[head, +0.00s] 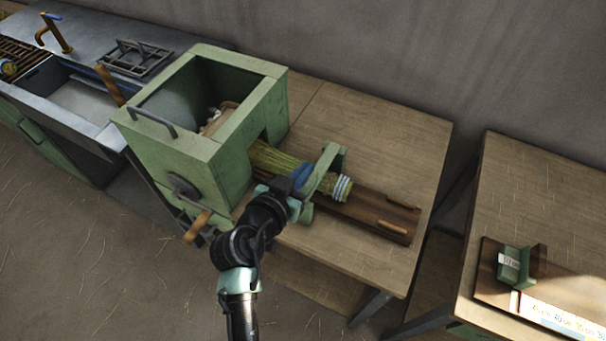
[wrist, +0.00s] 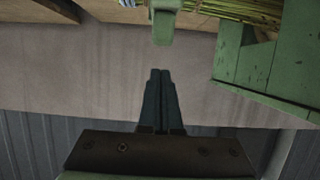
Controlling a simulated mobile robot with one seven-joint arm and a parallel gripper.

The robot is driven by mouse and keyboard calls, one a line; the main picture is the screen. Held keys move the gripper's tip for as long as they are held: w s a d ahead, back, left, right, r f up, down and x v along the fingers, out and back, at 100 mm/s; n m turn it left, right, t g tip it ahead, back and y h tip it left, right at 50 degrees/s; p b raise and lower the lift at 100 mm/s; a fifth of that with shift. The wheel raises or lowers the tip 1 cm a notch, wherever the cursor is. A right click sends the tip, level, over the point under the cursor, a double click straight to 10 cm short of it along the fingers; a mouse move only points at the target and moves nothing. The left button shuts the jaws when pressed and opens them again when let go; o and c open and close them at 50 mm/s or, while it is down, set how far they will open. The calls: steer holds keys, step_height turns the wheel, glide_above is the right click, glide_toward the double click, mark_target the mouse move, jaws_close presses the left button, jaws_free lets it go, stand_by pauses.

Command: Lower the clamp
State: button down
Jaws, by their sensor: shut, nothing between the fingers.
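The green clamp (head: 326,170) is a bar with an upright post at its far end, set beside the green machine. It lies across the straw broom bundle (head: 270,160), whose right end has pale bindings. My gripper (head: 304,172) is at the near side of the clamp, close to the bundle. In the wrist view my gripper's two fingers (wrist: 160,72) are together and empty. The green end of the clamp (wrist: 163,25) is just beyond the fingertips, with a small gap in the picture. Straw (wrist: 240,10) shows behind it. Contact with the clamp cannot be told from the head view.
The green machine box (head: 175,150) with a wooden-handled crank (head: 197,227) stands left of the clamp. A dark wooden board (head: 365,217) lies on the table (head: 400,150). A second table (head: 540,190) stands at right, and a sink (head: 85,105) at left.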

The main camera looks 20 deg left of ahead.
mark_target(302, 190)
steer(key=shift+s+f, duration=0.15)
steer(key=shift+f, duration=0.9)
steer(key=f+b, duration=0.1)
steer(key=b, duration=0.1)
steer(key=f+b, duration=0.1)
steer(key=b, duration=0.1)
steer(key=shift+s+f, duration=0.35)
steer(key=shift+s, duration=0.2)
steer(key=shift+f, duration=0.15)
